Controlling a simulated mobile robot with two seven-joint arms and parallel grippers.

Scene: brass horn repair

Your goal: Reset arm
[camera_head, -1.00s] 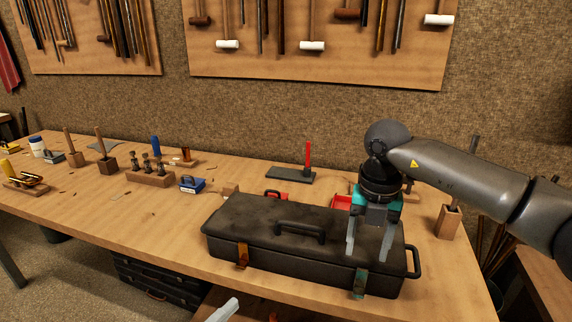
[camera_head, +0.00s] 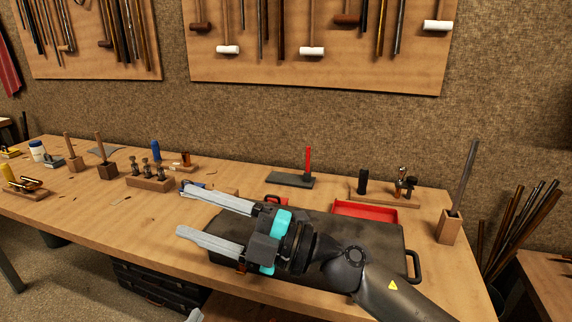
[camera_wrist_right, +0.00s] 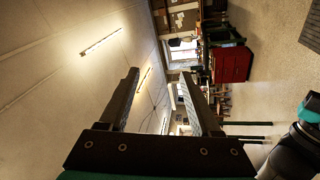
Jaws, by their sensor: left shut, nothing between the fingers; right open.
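My right gripper (camera_head: 184,211) reaches in from the lower right in the head view. Its two pale fingers point left and stand wide apart, with nothing between them. In the right wrist view its fingers (camera_wrist_right: 160,76) are also apart and empty, with the ceiling and room beyond. My right arm passes in front of the black case (camera_head: 388,240) and hides much of its lid and front. Only a pale tip of my left gripper (camera_head: 195,315) shows at the bottom edge; the rest is out of frame.
On the wooden bench (camera_head: 95,212) stand a red tray (camera_head: 365,211), a grey plate with a red-handled tool (camera_head: 307,160), and a wooden block holding a rod (camera_head: 450,226). Small tools stand at the left. The bench's front left is mostly clear.

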